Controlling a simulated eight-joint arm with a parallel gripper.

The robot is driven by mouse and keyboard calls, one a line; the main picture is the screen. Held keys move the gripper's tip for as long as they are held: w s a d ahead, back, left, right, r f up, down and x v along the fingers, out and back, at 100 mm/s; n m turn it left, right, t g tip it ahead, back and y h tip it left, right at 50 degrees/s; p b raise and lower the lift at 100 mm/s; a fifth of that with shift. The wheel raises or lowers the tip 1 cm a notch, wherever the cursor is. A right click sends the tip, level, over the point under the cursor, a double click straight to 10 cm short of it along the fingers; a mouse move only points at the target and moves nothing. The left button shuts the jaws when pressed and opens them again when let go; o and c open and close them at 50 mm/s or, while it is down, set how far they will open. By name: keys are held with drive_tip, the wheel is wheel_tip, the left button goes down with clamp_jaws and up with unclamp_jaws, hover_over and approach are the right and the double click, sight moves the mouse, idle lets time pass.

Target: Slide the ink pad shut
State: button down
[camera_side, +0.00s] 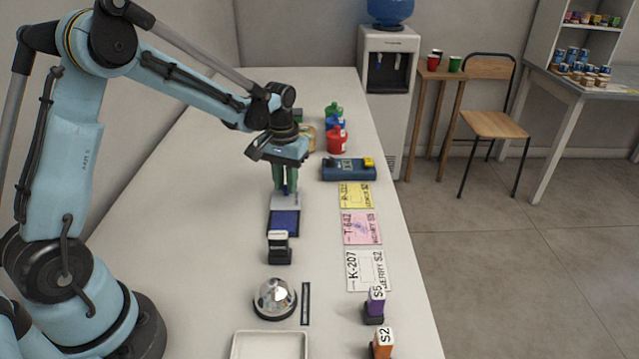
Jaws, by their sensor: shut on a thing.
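The ink pad (284,223) lies on the white counter in the middle, its dark blue surface mostly uncovered. Its light grey lid (285,200) sits at the far end of the pad. My gripper (286,190) points down over the lid with its green fingers close together. It is shut on a small part at the lid, with a bit of dark blue showing between the fingers. The fingers hide the exact grip.
A black-based stamp (279,247) stands just in front of the pad. A silver bell (274,298) and white tray (269,346) are nearer. Cards, including a pink one (361,227), lie to the right. A blue device (348,169) and red bottle (337,139) stand behind.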

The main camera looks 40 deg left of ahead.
drive_tip(key=s+d, duration=0.5)
drive_tip(key=shift+s+d, duration=0.15)
drive_tip(key=shift+d, duration=0.05)
drive_tip(key=c, duration=1)
unclamp_jaws()
drive_tip(key=shift+a+r, duration=0.1)
drive_tip(key=shift+r, duration=0.2)
wheel_tip(320, 180, up, 12)
drive_tip(key=shift+f, duration=0.25)
